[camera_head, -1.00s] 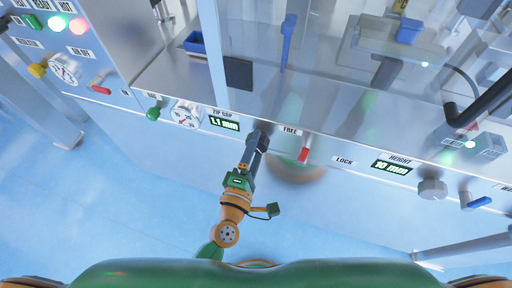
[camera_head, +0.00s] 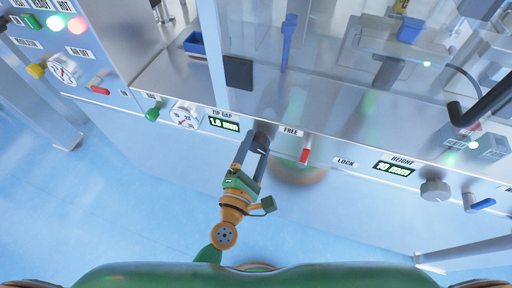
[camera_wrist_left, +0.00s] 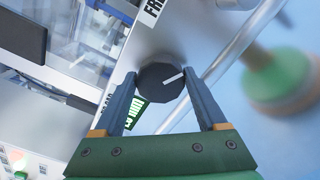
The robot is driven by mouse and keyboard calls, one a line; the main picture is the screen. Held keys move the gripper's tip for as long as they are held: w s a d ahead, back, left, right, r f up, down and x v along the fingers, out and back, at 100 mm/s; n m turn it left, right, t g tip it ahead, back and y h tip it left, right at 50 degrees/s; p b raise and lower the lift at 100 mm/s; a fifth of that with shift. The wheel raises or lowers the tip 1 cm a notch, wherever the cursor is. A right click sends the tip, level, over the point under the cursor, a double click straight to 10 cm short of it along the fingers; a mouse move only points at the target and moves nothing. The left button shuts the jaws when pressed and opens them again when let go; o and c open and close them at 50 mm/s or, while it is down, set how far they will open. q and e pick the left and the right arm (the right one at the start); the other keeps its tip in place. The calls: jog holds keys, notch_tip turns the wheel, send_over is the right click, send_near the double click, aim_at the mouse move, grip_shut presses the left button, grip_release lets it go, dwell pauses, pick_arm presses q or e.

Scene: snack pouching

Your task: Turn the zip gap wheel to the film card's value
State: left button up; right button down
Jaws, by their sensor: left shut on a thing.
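The zip gap wheel is a dark round knob with a white pointer line (camera_wrist_left: 160,82), seen between my left fingers in the left wrist view. My left gripper (camera_wrist_left: 160,78) is shut on it, one finger on each side. In the head view my left gripper (camera_head: 258,138) reaches up to the panel front and mostly hides the wheel. The green ZIP GAP display (camera_head: 223,124) left of the gripper appears to read 1.0 mm, the last digit being blurred. I cannot make out a film card. My right gripper is not in view.
A red lever (camera_head: 305,151) stands between FREE and LOCK, close right of my gripper.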

pick_arm(q)
jog(key=shift+r, duration=0.1)
jog(key=o, duration=1.3)
jog(key=b+v, duration=0.1)
jog(key=v, duration=0.6)
jog(key=shift+d, duration=0.1)
